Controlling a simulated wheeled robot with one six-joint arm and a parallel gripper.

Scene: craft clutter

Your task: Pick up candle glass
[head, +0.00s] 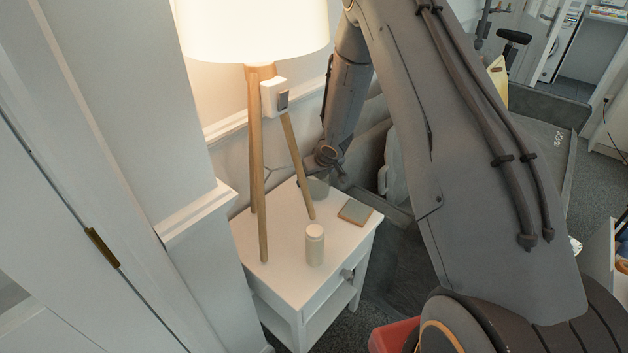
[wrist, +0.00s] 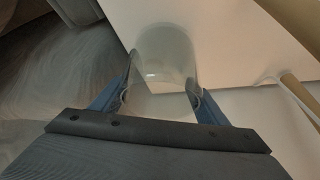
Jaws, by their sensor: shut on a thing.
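The candle glass (wrist: 163,62) is a translucent, pale cup between my gripper's fingers in the wrist view. My gripper (wrist: 160,98) is shut on it, with one blue finger on each side. In the head view the candle glass (head: 318,187) shows at the back of the white nightstand (head: 285,280), under the end of my arm. My gripper (head: 325,160) is small and partly hidden there. I cannot tell whether the glass touches the nightstand top.
A tripod lamp (head: 262,170) with wooden legs stands on the nightstand close to my gripper. A wall is behind the lamp.

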